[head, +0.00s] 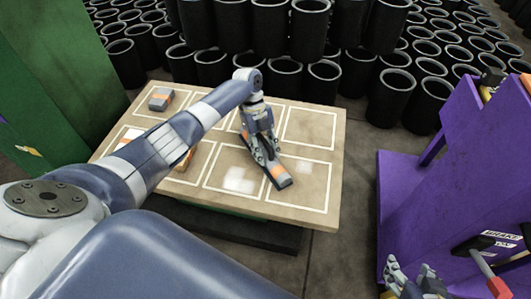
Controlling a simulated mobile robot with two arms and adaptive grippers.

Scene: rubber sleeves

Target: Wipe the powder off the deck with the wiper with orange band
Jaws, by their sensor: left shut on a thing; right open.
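The deck (316,153) is a tan board marked with white-outlined rectangles. A pale patch of powder (238,180) lies in a front rectangle, left of the wiper. A fainter pale patch (300,199) shows just right of the wiper's near end. The wiper with orange band (283,181) is a long dark grey block lying slantwise at the deck's front middle. My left gripper (266,157) points down and is shut on it; the fingers hide its middle. Whether the wiper touches the deck is hard to tell. My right gripper (412,279) is open and empty at the bottom right, off the deck.
A grey block with an orange mark (161,99) sits at the deck's back left. Other orange-marked items (131,138) are partly hidden behind my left arm. Black tubes (250,26) stack behind the deck. A purple rack (435,180) with tools stands right, a green cabinet (60,75) left.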

